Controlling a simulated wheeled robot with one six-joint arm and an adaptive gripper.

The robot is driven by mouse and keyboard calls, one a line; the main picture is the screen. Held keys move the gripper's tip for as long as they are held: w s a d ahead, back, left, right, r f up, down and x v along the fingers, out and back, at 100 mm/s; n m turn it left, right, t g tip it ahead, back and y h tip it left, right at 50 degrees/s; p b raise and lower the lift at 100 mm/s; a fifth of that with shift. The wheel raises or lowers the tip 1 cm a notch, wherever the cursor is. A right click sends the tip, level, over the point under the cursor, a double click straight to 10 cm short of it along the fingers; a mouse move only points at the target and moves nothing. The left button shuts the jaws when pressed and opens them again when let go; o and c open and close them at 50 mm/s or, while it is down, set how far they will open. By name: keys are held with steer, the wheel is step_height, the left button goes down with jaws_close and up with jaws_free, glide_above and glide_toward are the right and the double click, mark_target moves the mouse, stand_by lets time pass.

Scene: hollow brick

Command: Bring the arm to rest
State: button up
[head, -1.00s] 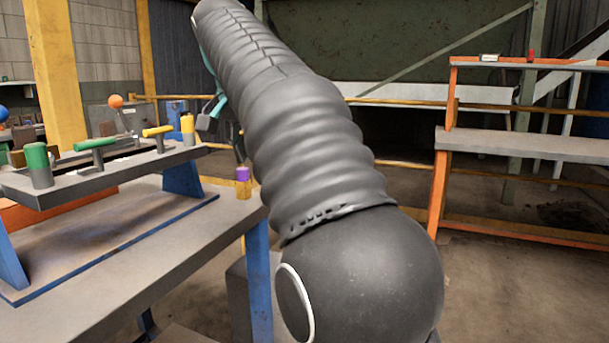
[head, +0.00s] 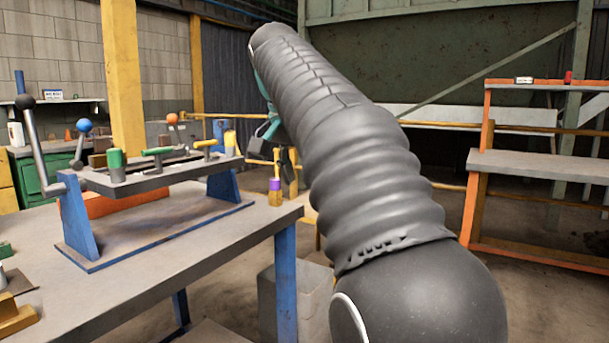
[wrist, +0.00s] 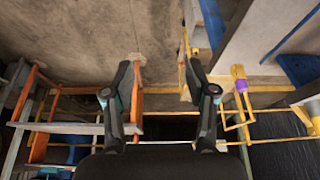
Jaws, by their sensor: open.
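My arm stretches up and away across the middle of the head view, in its ribbed dark sleeve. My gripper (wrist: 163,78) shows in the wrist view with its two dark fingers wide apart and nothing between them. In the head view only part of my gripper (head: 274,155) shows, left of the arm, beyond the table's right corner. The rest is hidden behind the arm.
A table (head: 190,262) with blue legs stands at left, carrying a lever stand (head: 150,180). A purple-and-yellow piece (head: 275,190) is at its right corner, close to my gripper in the picture. An orange-framed shelf (head: 540,165) stands right. Open floor lies between.

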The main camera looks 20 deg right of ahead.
stand_by(0.3)
steer(key=w+a+f+n+t+y, duration=0.1)
steer(key=w+a+f+n, duration=0.15)
steer(key=f+n, duration=0.7)
steer(key=s+a+f+t+y, duration=0.1)
steer(key=s+a+f, duration=0.2)
steer(key=s+f, duration=0.7)
steer(key=s+a+f+y, duration=0.1)
steer(key=s+a+f, duration=0.2)
steer(key=s+f, duration=0.7)
steer(key=s+n, duration=0.1)
steer(key=s, duration=0.4)
steer(key=shift+f+t, duration=0.35)
steer(key=shift+t, duration=0.05)
steer(key=shift+s+a, duration=0.1)
